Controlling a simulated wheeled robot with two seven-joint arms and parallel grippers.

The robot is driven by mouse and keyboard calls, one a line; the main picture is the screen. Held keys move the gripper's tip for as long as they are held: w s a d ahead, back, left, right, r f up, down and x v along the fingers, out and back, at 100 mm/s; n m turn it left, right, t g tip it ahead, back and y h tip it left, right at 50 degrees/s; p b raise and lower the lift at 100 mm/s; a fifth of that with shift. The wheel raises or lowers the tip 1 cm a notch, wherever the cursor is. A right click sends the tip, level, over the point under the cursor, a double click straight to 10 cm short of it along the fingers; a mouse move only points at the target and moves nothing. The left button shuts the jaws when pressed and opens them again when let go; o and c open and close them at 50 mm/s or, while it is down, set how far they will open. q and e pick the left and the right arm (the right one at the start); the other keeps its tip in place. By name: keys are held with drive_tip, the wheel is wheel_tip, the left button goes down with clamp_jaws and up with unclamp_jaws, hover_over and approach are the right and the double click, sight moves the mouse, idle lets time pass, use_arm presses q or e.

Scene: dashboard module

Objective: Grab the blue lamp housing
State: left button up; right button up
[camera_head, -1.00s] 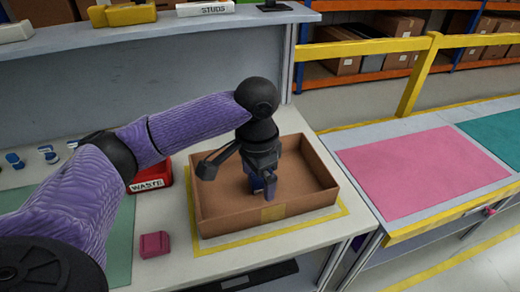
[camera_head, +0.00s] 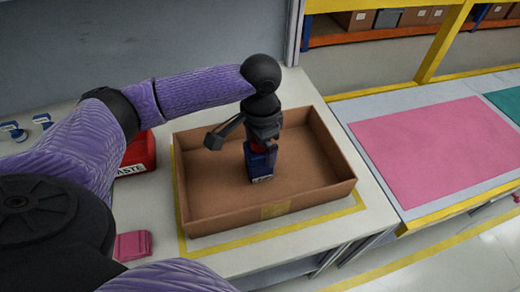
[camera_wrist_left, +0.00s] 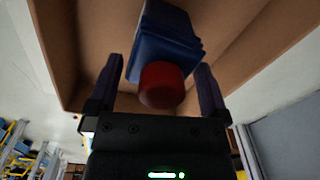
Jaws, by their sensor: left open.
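The blue lamp housing (camera_head: 260,168) is inside the cardboard box, near its middle. It is a dark blue block with a red round end facing my gripper; the red end (camera_wrist_left: 162,84) and blue body (camera_wrist_left: 165,40) show large in the left wrist view. My left gripper (camera_head: 262,150) points down into the box over the housing. In the left wrist view its two dark fingers (camera_wrist_left: 159,72) are apart, one on each side of the housing, with gaps visible beside the red end. My right gripper is not in view.
The cardboard box (camera_head: 225,219) has raised walls around the gripper and stands inside yellow tape on the light bench. A red waste bin (camera_head: 138,157) and a pink block (camera_head: 133,246) are to its left. A pink mat (camera_head: 430,150) lies bare on the right-hand bench.

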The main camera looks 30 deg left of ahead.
use_arm(q)
drive_tip(key=shift+f, duration=0.2)
drive_tip(key=c, duration=1.1)
drive_tip(key=shift+r, duration=0.1)
